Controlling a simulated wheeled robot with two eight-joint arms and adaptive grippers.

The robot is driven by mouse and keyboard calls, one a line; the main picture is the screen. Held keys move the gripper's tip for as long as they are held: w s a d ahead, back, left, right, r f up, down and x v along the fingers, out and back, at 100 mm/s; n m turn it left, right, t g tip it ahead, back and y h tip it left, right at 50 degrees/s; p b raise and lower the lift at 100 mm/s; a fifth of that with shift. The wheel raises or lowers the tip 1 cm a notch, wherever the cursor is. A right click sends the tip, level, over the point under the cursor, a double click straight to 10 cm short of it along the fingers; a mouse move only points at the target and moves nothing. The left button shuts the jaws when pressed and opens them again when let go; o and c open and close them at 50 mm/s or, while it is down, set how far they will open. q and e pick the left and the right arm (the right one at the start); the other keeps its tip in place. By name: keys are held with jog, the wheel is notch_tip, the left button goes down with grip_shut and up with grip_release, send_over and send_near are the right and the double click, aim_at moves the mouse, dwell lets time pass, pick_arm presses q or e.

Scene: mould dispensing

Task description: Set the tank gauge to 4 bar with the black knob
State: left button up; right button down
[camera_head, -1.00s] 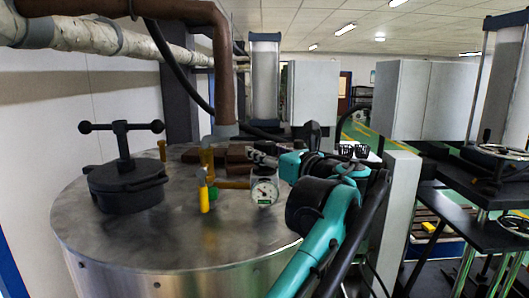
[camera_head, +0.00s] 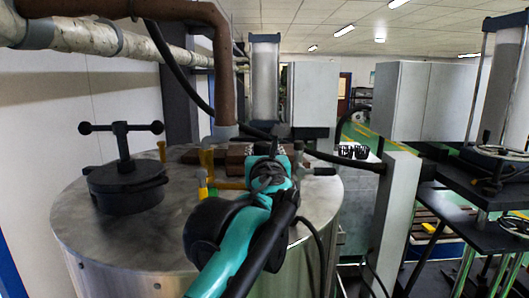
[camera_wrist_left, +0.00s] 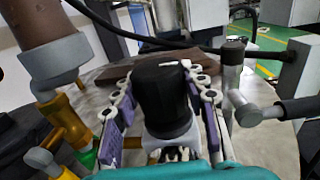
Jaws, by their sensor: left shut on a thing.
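The black knob (camera_wrist_left: 163,98) stands upright in the middle of the left wrist view, with a small white mark on its top. My left gripper (camera_wrist_left: 163,80) has its purple-sided fingers on both sides of the knob and is shut on it. In the head view my left gripper (camera_head: 270,160) is over the back right part of the metal tank top (camera_head: 130,235). My arm hides the knob and the gauge dial there, so the pressure reading cannot be seen. My right gripper is not in view.
A black clamp with a T-handle (camera_head: 124,175) stands on the tank's left side. A yellow valve handle (camera_head: 203,188) is left of my gripper. A grey pipe fitting (camera_wrist_left: 235,75) with a side arm stands close right of the knob. A brown pipe (camera_head: 222,80) drops behind.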

pick_arm(q)
jog(key=shift+h, duration=0.3)
jog(key=o, duration=1.2)
jog(key=shift+w, duration=0.1)
jog(key=s, duration=1.2)
jog(key=shift+d, duration=0.1)
